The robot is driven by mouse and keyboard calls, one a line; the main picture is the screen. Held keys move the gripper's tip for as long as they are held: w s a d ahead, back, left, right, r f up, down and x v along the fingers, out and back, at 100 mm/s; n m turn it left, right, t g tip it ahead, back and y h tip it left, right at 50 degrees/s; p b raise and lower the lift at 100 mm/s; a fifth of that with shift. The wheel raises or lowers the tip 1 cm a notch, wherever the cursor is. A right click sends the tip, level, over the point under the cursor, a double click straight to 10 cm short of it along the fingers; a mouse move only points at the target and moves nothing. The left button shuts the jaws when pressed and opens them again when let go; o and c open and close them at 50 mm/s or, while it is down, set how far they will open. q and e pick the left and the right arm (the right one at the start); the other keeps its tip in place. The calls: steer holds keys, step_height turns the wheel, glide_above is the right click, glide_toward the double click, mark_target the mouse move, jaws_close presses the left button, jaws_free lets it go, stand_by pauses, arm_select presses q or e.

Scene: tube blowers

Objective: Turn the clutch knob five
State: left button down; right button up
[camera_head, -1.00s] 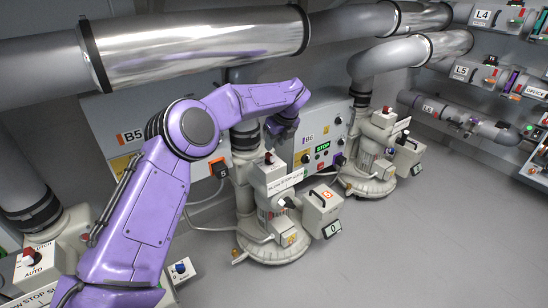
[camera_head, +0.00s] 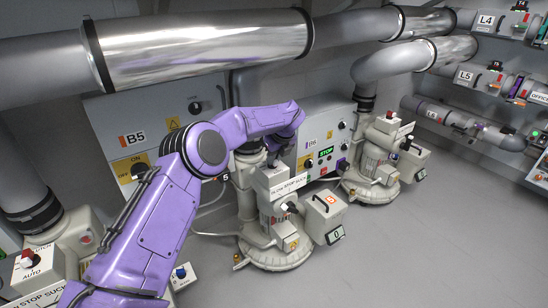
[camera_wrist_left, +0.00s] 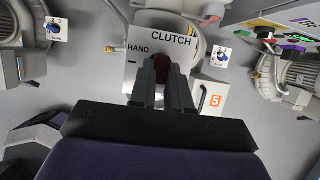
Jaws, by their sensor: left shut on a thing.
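The clutch box (camera_head: 277,184) of blower five is a light grey box on top of the blower, below and right of the B5 panel. Its CLUTCH plate (camera_wrist_left: 186,25), marked HAND at left, shows in the left wrist view. The dark red clutch knob (camera_wrist_left: 171,70) stands between the fingers of my left gripper (camera_wrist_left: 164,84). The gripper is shut on the knob, and its fingers hide the sides of it. In the head view my left gripper (camera_head: 273,156) points down at the box top and hides the knob.
The B5 panel (camera_head: 130,138) and B6 panel (camera_head: 312,136) stand on the wall behind. A box marked 5 (camera_head: 323,213) sits right of the blower. Another blower (camera_head: 372,172) stands further right. Large pipes (camera_head: 200,52) run overhead. The floor at front right is clear.

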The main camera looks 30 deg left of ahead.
arm_select(q)
steer(key=shift+s+a+m+t, duration=0.15)
steer(key=shift+m+t, duration=0.15)
steer(key=shift+m, duration=0.7)
steer(key=m+h+p, duration=0.1)
steer(key=m, duration=0.1)
steer(key=shift+s+r+m+t+p, duration=0.1)
steer(key=shift+r+m+t+p, duration=0.05)
steer(key=shift+m+t+p, duration=0.2)
steer(key=m+p, duration=0.1)
steer(key=m, duration=0.1)
steer(key=m+t+h+p, duration=0.1)
steer(key=shift+s+a+m, duration=0.1)
steer(key=shift+a+m, duration=0.1)
steer(key=shift+m, duration=0.15)
steer(key=m+h+p, duration=0.1)
steer(key=m+p, duration=0.1)
steer(key=shift+a+m+t, duration=0.1)
steer(key=shift+m+t, duration=0.15)
steer(key=shift+m, duration=0.15)
steer(key=m+h, duration=0.1)
steer(key=m, duration=0.1)
steer(key=shift+a+m+p, duration=0.15)
steer(key=shift+m+p, duration=0.15)
steer(key=shift+p, duration=0.05)
steer(key=shift+a+m+h, duration=0.15)
steer(key=shift+m+h, duration=0.65)
steer(key=shift+m, duration=1.1)
